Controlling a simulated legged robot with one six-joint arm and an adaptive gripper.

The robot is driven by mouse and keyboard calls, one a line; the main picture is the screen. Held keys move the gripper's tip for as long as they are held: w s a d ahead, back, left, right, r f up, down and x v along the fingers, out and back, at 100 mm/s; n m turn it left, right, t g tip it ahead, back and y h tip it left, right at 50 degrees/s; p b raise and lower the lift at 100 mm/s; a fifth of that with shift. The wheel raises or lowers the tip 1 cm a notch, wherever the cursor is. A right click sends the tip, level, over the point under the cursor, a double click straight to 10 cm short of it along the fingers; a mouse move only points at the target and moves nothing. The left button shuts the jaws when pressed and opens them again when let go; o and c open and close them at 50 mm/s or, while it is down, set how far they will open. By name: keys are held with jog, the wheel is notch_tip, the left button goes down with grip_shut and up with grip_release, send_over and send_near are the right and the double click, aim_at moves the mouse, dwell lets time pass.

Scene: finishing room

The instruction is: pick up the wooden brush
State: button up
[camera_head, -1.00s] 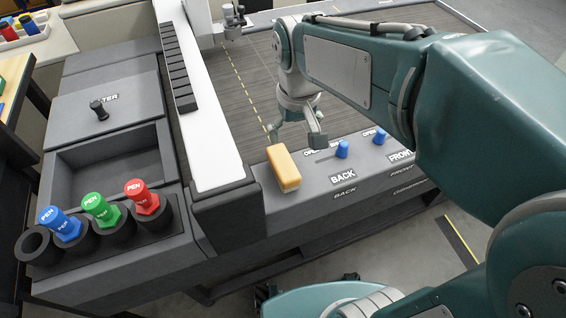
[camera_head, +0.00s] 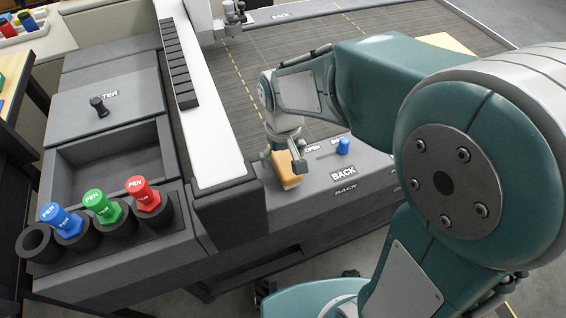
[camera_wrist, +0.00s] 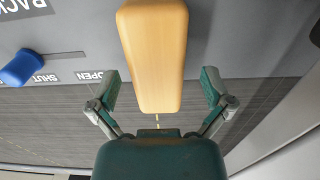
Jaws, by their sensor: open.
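The wooden brush (camera_head: 287,172) is a light tan block with rounded edges. It lies on the grey front ledge of the machine, left of the BACK label. In the wrist view the brush (camera_wrist: 153,55) runs from the top edge down to between my fingers. My gripper (camera_head: 283,158) is over the brush and partly hides it. In the wrist view my gripper (camera_wrist: 158,90) is open, one finger on each side of the brush's near end, with a visible gap on both sides.
A blue knob (camera_head: 343,146) stands on the ledge right of the brush, by an OPEN slot. A white rail (camera_head: 204,110) rises to the left. Blue (camera_head: 60,218), green (camera_head: 102,205) and red (camera_head: 142,192) pens stand in dark holders. An empty grey bin (camera_head: 110,165) lies behind them.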

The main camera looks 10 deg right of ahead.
aim_at(284, 159)
jog(key=shift+d+f, duration=0.1)
jog(key=shift+f, duration=0.6)
jog(key=c, duration=1.2)
jog(key=shift+r, duration=0.1)
notch_tip(284, 159, up, 10)
jog(key=shift+f, duration=0.1)
jog(key=o, duration=0.6)
jog(key=c, duration=0.4)
jog(key=shift+s, duration=0.1)
